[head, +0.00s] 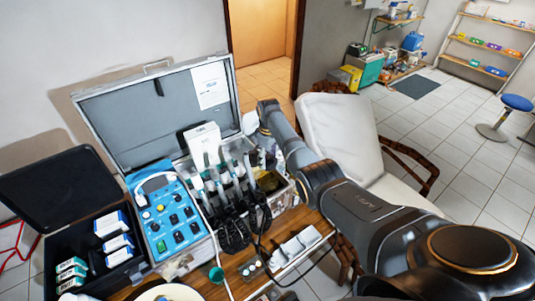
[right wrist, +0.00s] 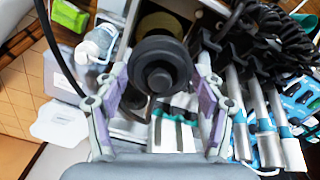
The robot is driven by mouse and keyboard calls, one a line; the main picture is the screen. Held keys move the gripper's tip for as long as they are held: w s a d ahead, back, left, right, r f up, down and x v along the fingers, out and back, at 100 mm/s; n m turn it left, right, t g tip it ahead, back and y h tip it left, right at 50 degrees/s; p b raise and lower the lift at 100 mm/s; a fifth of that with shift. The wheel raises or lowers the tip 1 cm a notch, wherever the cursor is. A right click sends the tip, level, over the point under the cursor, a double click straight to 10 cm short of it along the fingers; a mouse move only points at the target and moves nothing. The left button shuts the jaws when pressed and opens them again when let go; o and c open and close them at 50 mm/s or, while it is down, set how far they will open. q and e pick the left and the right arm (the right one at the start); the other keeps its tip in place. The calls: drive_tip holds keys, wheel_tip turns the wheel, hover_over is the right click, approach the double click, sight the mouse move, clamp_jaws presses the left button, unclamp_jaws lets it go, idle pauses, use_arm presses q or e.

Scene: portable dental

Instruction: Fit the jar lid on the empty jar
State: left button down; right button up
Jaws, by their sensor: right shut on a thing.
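My right gripper (right wrist: 160,84) is shut on a dark round lid with a raised knob (right wrist: 160,72), held between its two fingers in the right wrist view. A yellowish round thing (right wrist: 160,22) shows just beyond the lid; I cannot tell whether it is the jar's mouth or a jar with contents. In the head view my right arm reaches from the lower right to the right end of the open metal case, and its fingers and the lid are hard to make out there. No clearly empty jar can be picked out. My left gripper is not in view.
The open grey case (head: 155,110) holds a blue control panel (head: 168,218) and several black-hosed handpieces (head: 235,190). A black box (head: 58,185) with cartons stands at left. A teal cup (head: 217,275) and white blocks (head: 297,245) lie in front. A white chair (head: 340,135) stands behind my arm.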

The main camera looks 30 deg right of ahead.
sight(268, 163)
wheel_tip(268, 163, down, 4)
drive_tip(key=b, duration=0.3)
drive_tip(key=shift+w+b, duration=0.1)
drive_tip(key=shift+b, duration=0.25)
drive_tip(key=shift+r+p, duration=0.4)
drive_tip(key=shift+f, duration=0.3)
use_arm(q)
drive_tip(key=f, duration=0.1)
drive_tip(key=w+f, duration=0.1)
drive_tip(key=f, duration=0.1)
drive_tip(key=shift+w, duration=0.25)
use_arm(e)
drive_tip(key=shift+f, duration=0.2)
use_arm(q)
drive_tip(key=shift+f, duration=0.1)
use_arm(e)
drive_tip(key=shift+f, duration=0.1)
drive_tip(key=shift+f+b, duration=0.85)
drive_tip(key=shift+f, duration=0.1)
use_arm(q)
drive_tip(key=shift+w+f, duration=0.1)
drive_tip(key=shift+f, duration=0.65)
